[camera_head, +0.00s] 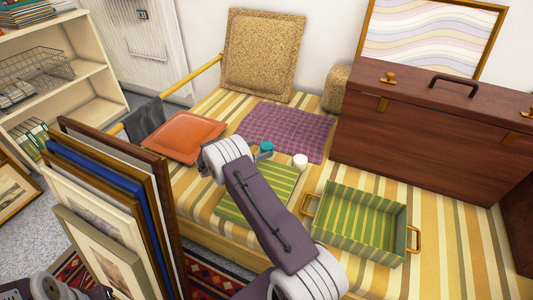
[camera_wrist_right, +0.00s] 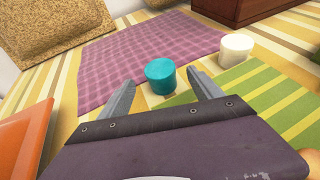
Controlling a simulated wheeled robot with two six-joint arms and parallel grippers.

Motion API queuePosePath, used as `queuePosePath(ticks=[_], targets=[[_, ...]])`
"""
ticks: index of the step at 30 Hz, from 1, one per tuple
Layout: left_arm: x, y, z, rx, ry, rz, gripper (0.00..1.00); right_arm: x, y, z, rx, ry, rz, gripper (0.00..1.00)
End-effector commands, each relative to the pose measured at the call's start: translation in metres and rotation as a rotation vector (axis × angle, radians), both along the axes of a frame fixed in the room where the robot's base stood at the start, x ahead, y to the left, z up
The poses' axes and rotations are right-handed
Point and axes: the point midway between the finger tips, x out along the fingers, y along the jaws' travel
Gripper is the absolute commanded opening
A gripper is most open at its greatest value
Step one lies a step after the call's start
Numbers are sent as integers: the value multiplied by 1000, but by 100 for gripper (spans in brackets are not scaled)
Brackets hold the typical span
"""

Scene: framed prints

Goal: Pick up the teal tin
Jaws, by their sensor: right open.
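The teal tin (camera_head: 266,148) is a small round tin on the striped bed cover, by the near edge of the purple checked cloth. It also shows in the right wrist view (camera_wrist_right: 160,76), just beyond and between the fingertips. My right gripper (camera_wrist_right: 158,88) is open, with its two grey fingers on either side of the line to the tin and nothing between them. In the head view my right arm hides most of this gripper. My left arm shows only in part at the lower left corner; its gripper cannot be made out.
A white tin (camera_head: 300,161) stands right of the teal tin. A green striped mat (camera_head: 285,185), a green tray (camera_head: 352,222) with handles and an orange cushion (camera_head: 185,137) lie close by. A big brown trunk (camera_head: 430,140) stands behind right; framed prints (camera_head: 110,225) lean at left.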

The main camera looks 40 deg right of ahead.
Motion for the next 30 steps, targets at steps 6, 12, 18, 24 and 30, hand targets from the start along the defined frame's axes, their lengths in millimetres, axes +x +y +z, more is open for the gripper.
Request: queuePosePath(ticks=[6,12,18,24,30], targets=[[0,0,-35,0,0,0,36,7,-35,-20,-1,-3,-4,75],[0,0,-37,0,0,0,36,9,-46,-19,0,-1,0,75],[0,0,-36,0,0,0,36,9,-45,-18,0,0,0,55],[0,0,-36,0,0,0,36,9,-45,-18,0,-1,-1,2],[0,0,-35,0,0,0,36,9,-45,-17,-1,-1,0,2]])
